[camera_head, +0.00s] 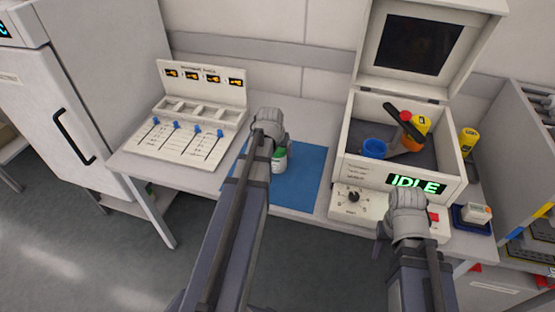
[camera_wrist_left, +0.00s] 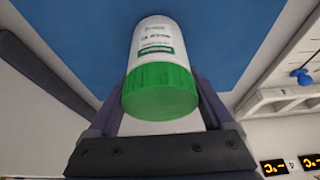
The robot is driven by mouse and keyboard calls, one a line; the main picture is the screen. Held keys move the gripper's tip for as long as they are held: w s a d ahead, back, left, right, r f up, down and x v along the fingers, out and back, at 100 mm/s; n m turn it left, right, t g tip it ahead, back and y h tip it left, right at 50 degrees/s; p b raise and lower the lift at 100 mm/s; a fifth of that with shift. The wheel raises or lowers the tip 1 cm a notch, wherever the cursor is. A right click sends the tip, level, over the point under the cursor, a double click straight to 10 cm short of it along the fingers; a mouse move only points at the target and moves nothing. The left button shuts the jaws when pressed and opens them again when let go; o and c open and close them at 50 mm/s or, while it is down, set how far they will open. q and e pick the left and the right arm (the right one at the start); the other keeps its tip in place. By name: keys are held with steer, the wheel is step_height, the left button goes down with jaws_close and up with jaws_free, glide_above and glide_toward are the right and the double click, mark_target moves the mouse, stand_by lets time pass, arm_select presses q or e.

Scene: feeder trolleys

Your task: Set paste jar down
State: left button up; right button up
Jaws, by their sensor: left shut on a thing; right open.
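The paste jar is white with a green lid and printed label; it shows in the head view (camera_head: 279,160) and the left wrist view (camera_wrist_left: 158,45). My left gripper (camera_head: 272,146) is shut on the jar, with one finger on each side near the green lid in the wrist view. The jar is over the blue mat (camera_head: 307,178); I cannot tell whether its base touches the mat. In the head view my left arm hides part of the jar and mat. My right gripper (camera_head: 403,228) is open in front of the machine; its fingers are mostly hidden.
A white slider panel (camera_head: 190,150) with blue knobs stands left of the mat. An open-lidded machine (camera_head: 345,165) reading IDLE stands right, holding a blue cup (camera_head: 374,148) and other items. A yellow bottle (camera_head: 468,141) is further right. Bare mat shows right of the jar.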

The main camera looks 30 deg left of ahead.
arm_select(q)
jaws_close()
stand_by(0.3)
step_height(320, 180, up, 10)
steer(key=p, duration=1)
